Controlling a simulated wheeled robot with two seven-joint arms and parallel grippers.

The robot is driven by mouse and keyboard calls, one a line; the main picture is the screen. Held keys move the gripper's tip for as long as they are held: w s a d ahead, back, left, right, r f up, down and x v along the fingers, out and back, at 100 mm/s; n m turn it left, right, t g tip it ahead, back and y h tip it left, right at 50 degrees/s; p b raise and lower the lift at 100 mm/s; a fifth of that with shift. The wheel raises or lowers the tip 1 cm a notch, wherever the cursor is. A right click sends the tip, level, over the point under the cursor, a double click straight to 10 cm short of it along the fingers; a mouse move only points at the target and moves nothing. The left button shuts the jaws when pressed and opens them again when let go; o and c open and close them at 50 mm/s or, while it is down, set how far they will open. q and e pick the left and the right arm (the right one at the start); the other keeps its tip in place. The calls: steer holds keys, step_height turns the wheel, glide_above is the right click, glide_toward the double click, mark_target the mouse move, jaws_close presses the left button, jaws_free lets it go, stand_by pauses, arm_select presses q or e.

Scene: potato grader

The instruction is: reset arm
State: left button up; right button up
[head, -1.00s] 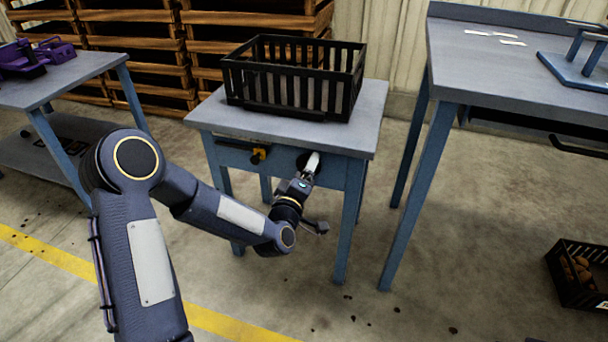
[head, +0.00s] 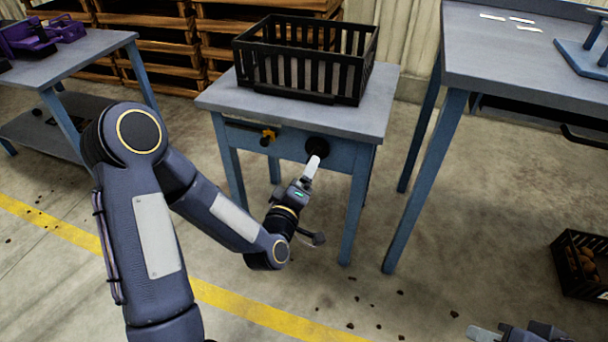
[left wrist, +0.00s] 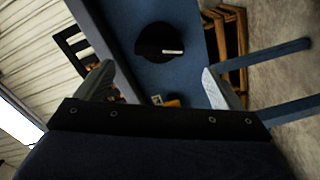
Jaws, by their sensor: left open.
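My left gripper (head: 309,172) is in front of the small blue table, its fingers pointing at a round black knob (head: 317,147) on the table's front panel. In the left wrist view the fingers of the left gripper (left wrist: 158,84) are spread apart. The knob (left wrist: 155,42), with a pale mark on it, lies beyond and between them, and nothing is held. Part of my right gripper (head: 485,333) shows at the bottom edge of the head view; its fingers are too cut off to judge.
A black slatted crate (head: 300,80) stands on the small table (head: 225,97), with a yellow-and-black fitting (head: 268,137) on its front. A taller table (head: 500,65) is at the right. A crate of potatoes (head: 567,282) sits on the floor at the right. Floor before the small table is open.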

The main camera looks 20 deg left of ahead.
arm_select(q)
steer(key=shift+r, duration=0.1)
steer(key=s+a+r+m+g+h, duration=0.2)
steer(key=s+m+g, duration=0.35)
steer(key=s, duration=0.85)
steer(key=s+a+r+m+g+h, duration=0.1)
steer(key=s+r+m+g, duration=0.35)
steer(key=s, duration=0.85)
step_height(320, 180, up, 36)
steer(key=m+g+p, duration=0.1)
steer(key=g+p, duration=0.1)
steer(key=p, duration=3.6)
steer(key=shift+s+a, duration=0.15)
steer(key=shift+s, duration=0.3)
